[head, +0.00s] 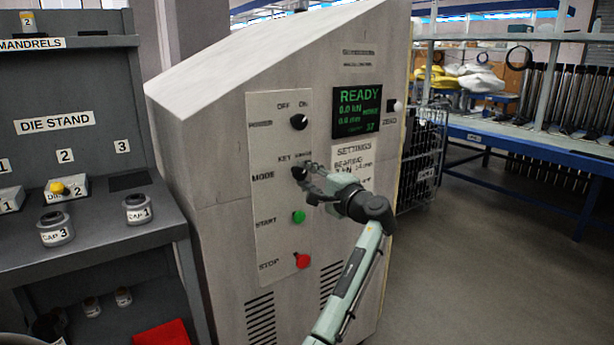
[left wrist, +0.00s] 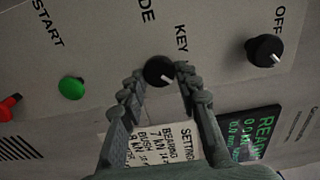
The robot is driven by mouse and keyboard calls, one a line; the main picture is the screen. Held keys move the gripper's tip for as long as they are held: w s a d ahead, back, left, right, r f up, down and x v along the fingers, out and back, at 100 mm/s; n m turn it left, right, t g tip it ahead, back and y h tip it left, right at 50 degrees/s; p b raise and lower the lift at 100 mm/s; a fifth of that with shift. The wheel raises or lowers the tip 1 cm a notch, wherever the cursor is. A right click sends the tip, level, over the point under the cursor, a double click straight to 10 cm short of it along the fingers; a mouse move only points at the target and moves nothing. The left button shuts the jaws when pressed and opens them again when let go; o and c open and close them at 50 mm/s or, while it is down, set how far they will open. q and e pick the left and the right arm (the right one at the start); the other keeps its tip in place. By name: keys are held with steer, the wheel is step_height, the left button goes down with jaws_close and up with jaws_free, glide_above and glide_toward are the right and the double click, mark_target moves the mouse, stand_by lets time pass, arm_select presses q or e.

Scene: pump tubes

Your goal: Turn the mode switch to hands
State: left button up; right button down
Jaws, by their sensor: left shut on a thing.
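The mode switch (head: 298,172) is a round black knob beside the word MODE on the panel of the grey machine. It also shows in the left wrist view (left wrist: 158,71), with a short pale mark on its face. The word KEY is readable above the knob; the label to its right is partly covered and hard to read. My left gripper (head: 305,174) is at the panel, shut on the knob. In the left wrist view its two fingers (left wrist: 160,78) stand on either side of the knob. My right gripper is in neither view.
The power knob (head: 299,122) is above the switch. The green start button (head: 299,217) and red stop button (head: 303,261) are below. The display (head: 358,110) reads READY. A die stand (head: 110,236) with caps is at the left; open floor is at the right.

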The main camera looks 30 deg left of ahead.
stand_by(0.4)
arm_select(q)
steer(key=o, duration=1.1)
steer(key=shift+o, duration=0.2)
steer(key=shift+d, duration=0.1)
steer(key=v, duration=1.2)
steer(key=shift+f, duration=0.1)
